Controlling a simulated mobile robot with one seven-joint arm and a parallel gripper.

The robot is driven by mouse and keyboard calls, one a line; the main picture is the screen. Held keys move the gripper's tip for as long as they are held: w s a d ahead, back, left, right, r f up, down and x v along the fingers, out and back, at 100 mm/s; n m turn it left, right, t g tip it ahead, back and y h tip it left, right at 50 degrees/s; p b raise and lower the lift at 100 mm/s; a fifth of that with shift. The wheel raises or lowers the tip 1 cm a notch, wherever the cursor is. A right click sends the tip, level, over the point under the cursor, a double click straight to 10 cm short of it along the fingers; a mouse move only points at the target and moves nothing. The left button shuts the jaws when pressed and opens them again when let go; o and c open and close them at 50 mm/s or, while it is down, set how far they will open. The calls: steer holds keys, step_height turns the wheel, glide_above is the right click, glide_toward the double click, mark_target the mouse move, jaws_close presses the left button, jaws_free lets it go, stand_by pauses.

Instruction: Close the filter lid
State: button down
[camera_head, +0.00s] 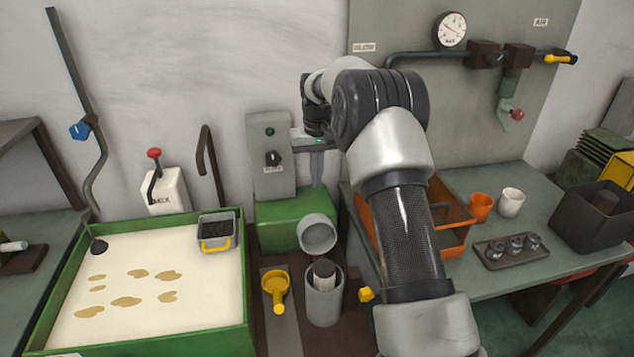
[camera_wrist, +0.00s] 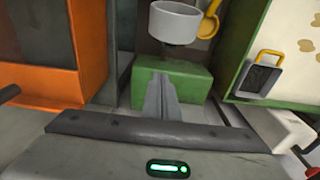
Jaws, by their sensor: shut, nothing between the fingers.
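My gripper (camera_head: 317,182) hangs above and behind the lid, near the grey control box, fingers pointing down. In the wrist view its fingers (camera_wrist: 161,78) are together and empty, over the green block and apart from the lid.
A green block (camera_head: 285,219) carries the grey control box (camera_head: 270,150). A yellow-handled part (camera_head: 277,287) lies left of the housing. The green-rimmed tray (camera_head: 246,320) is farther left. An orange bin (camera_head: 455,240) is at right, partly hidden by my arm.

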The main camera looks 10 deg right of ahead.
mark_target(316, 231)
steer(key=s+f+p, duration=0.1)
steer(key=s+f, duration=0.2)
steer(key=f, duration=0.4)
steer(key=shift+s, duration=0.2)
steer(key=shift+f+b, duration=0.1)
steer(key=shift+b, duration=0.2)
